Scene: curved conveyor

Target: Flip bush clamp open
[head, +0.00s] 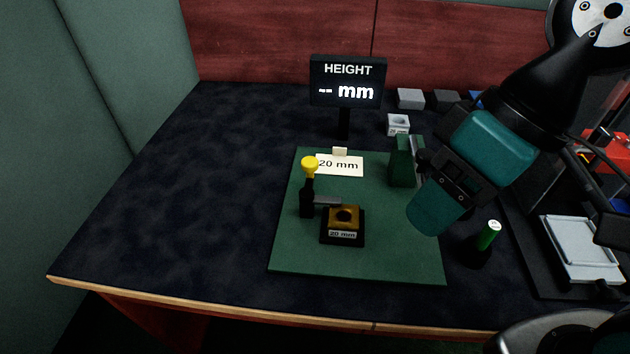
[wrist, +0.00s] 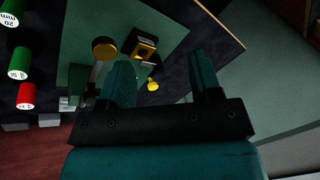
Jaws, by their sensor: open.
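The bush clamp (head: 307,200) stands on the green mat, with its handle upright and a yellow knob (head: 310,163) on top. Its grey bar (head: 327,200) lies level and reaches toward the brass-coloured bush (head: 345,214), which sits in a black holder (head: 343,239) labelled 20 mm. Whether the bar touches the bush is unclear. My teal gripper (head: 428,205) is raised to the right of the clamp, apart from it. In the wrist view my gripper (wrist: 163,72) is open and empty, and the yellow knob (wrist: 152,84) and bush (wrist: 145,46) show between its fingers.
A green stand (head: 404,165) is behind my gripper; a round brass disc (wrist: 104,48) shows near it in the wrist view. The height display (head: 347,82) stands behind. The table's left side is clear.

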